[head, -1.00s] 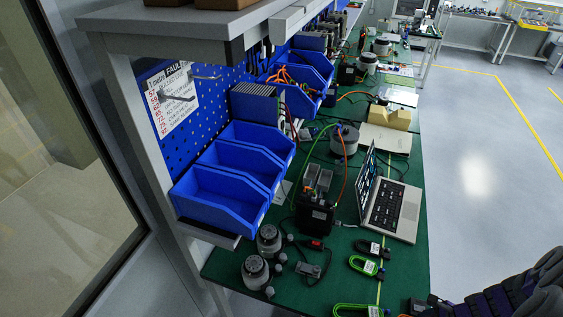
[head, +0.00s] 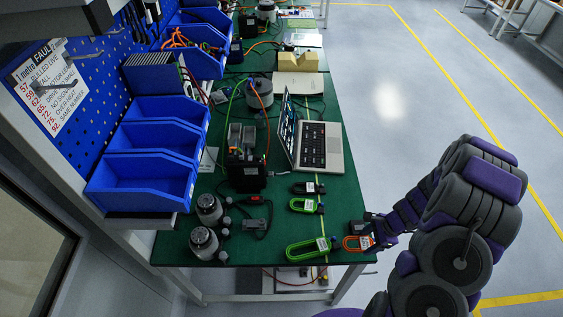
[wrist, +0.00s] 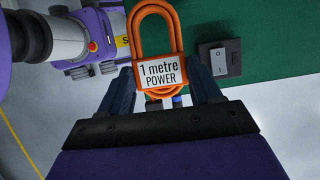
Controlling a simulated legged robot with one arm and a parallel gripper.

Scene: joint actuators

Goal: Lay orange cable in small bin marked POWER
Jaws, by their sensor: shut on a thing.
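The orange cable (head: 352,246) is a bundled loop at the front right edge of the green bench. In the wrist view the orange cable (wrist: 136,38) carries a white label reading "1 metre POWER". My gripper (head: 370,240) is shut on it; in the wrist view the dark fingers of my gripper (wrist: 161,85) flank the label. Three empty blue bins stand in a row at the left: a front bin (head: 140,198), a middle bin (head: 150,153) and a rear bin (head: 165,122). I can read no POWER mark on any bin.
Green cables (head: 308,249) lie on the bench left of the gripper. A laptop (head: 318,146), a black box (head: 245,175) and round metal motors (head: 204,243) stand between the gripper and the bins. A shelf (head: 60,18) overhangs at upper left. Another blue bin (head: 195,65) holds orange cables.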

